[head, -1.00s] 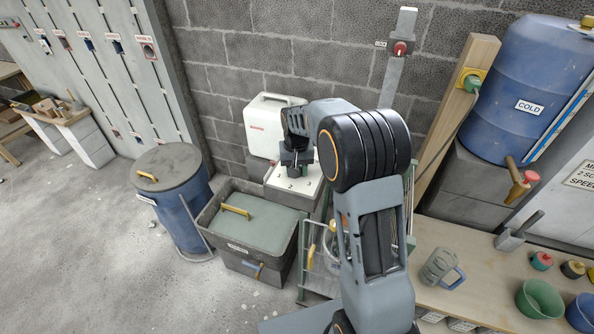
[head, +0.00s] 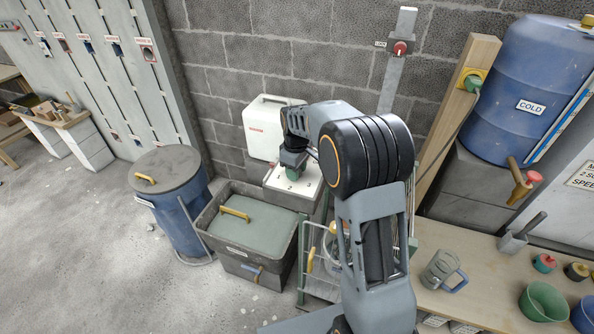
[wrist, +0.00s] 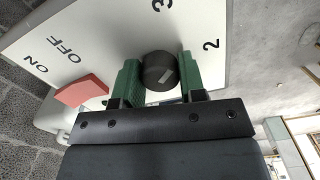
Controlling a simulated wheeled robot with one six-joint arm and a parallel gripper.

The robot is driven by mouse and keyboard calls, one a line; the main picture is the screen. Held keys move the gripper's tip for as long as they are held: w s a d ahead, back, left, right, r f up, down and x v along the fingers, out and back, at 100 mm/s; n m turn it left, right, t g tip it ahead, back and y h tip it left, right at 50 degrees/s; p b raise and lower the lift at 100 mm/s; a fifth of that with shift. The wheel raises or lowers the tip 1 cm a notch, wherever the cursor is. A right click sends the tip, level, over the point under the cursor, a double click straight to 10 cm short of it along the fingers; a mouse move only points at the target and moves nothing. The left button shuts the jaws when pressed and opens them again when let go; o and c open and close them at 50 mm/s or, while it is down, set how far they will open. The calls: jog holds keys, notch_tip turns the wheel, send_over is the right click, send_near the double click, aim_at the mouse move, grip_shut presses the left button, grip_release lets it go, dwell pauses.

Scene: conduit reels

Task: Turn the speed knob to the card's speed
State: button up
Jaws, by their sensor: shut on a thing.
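The black speed knob (wrist: 160,72) stands on a white panel (wrist: 110,30), with a pale mark on its face slanting to the upper right, roughly toward the printed 2. A 3 is printed above the knob. My gripper (wrist: 158,80) is shut on the knob, a green finger on each side. In the head view my gripper (head: 292,170) is over the white panel (head: 306,188) and hides the knob. The card (head: 584,173) is cut off at the right edge; only parts of its words show, among them a 2 and "SPE".
A red switch (wrist: 82,92) by ON and OFF is left of my gripper. A white machine (head: 266,127) stands behind the panel. A lidded grey bin (head: 262,240) and a blue drum (head: 168,190) stand left; a bench (head: 470,312) is at right.

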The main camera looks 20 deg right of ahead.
jog(key=shift+n, duration=2)
jog(key=o, duration=0.9)
notch_tip(320, 180, up, 14)
jog(key=shift+s+f+b, duration=0.1)
jog(key=shift+b, duration=0.45)
